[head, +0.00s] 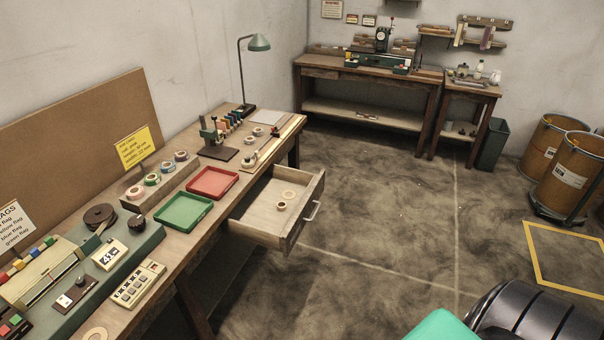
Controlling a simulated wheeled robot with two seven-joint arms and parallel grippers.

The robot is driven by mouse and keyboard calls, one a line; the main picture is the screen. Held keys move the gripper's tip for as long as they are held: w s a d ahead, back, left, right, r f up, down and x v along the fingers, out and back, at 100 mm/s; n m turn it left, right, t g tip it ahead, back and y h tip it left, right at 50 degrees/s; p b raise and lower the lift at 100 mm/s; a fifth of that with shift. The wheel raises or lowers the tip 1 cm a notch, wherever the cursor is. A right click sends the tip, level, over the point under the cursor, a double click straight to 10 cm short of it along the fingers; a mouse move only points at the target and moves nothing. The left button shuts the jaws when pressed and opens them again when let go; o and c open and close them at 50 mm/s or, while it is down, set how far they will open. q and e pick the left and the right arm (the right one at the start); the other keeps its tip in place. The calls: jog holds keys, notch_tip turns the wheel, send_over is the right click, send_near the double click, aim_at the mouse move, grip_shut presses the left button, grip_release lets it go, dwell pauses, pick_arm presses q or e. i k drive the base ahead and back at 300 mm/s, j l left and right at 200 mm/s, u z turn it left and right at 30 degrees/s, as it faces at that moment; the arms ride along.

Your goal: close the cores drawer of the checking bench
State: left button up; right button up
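The bench (232,160) along the left wall has one wooden drawer (258,222) pulled out towards the room. Its front panel (304,207) carries a metal handle (313,210) on the outer face. Inside the drawer lie a flat pale ring (288,194) and a small upright core (281,206); the rest of its floor looks bare. I cannot read a label on the drawer. Neither of my grippers shows in the head view.
A red tray (212,182) and a green tray (184,211) sit on the bench top, with tape rolls (152,179) behind. The floor (370,220) beyond the drawer front is clear. Drums (570,170) stand at the right, and another bench (370,80) at the back.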

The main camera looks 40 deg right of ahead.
aim_at(268, 199)
jog(key=z, duration=1.2)
